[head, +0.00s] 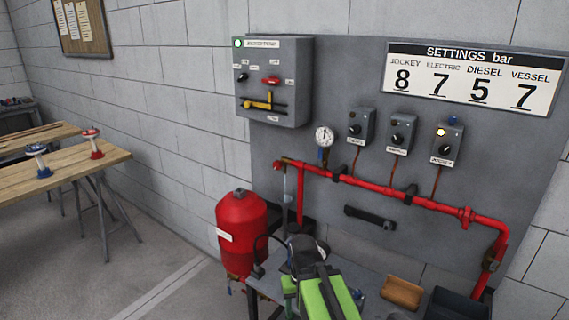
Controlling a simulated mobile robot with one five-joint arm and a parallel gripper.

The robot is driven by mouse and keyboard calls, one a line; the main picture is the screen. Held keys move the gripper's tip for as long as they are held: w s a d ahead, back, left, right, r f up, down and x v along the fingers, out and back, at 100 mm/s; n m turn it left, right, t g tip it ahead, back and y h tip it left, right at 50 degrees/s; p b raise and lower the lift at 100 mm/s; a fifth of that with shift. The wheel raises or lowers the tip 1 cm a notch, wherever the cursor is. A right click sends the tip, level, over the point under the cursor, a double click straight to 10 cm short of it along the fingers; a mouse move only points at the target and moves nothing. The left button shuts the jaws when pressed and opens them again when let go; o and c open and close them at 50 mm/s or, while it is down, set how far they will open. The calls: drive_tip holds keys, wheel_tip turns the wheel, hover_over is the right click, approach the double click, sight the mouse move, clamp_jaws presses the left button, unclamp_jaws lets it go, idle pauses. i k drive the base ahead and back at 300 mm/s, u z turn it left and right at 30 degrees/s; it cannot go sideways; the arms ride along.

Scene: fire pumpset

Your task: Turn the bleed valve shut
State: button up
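My arm, with green links, reaches up from the bottom middle, and my gripper (303,248) is a dark shape at its far end, in front of the bench. Its fingers are too small and dark to tell open from shut. No part is readably labelled as the bleed valve. A small blue-handled valve (322,156) sits below the round pressure gauge (324,136), above the red pipe (375,187). Another fitting (491,262) is on the pipe's right downward leg. I cannot tell which is the bleed valve. My gripper looks apart from both.
A red pressure vessel (241,225) stands left of my gripper. The bench carries a tan block (402,292) and a dark bin (458,303). A control box (273,82), several switch boxes and a settings sign (473,78) are on the backboard. Open floor lies left.

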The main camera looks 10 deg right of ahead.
sight(277, 165)
drive_tip(key=u, duration=2.1)
drive_tip(key=i, duration=0.6)
drive_tip(key=z, duration=0.15)
